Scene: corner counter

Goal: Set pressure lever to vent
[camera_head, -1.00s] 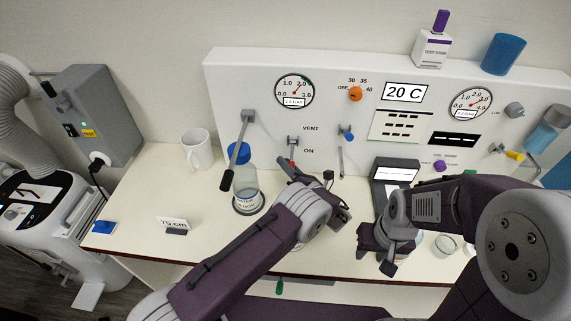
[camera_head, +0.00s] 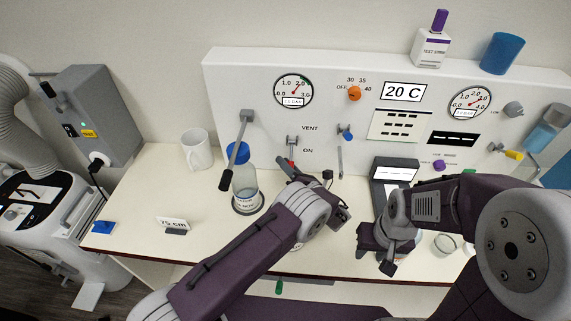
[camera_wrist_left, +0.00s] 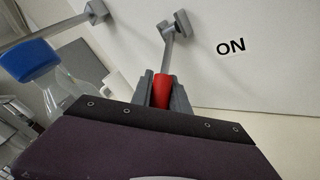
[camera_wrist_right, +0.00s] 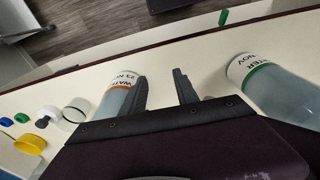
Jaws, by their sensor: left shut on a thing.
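The pressure lever is a small grey lever (camera_head: 292,145) with a red handle (camera_wrist_left: 162,90) on the white panel. In the head view its handle hangs down, level with the ON label (camera_head: 308,151) and below the VENT label (camera_head: 310,128). My left gripper (camera_head: 287,172) is at the lever; in the left wrist view its fingers (camera_wrist_left: 162,94) are shut on the red handle, one on each side. My right gripper (camera_wrist_right: 160,88) is open and empty above the counter, with its fingers pointing down in the head view (camera_head: 385,265).
A blue-capped bottle (camera_head: 245,180) and a longer grey lever (camera_head: 236,150) are just left of my left gripper. A white mug (camera_head: 197,150) stands further left. A small display (camera_head: 394,172) stands between the arms.

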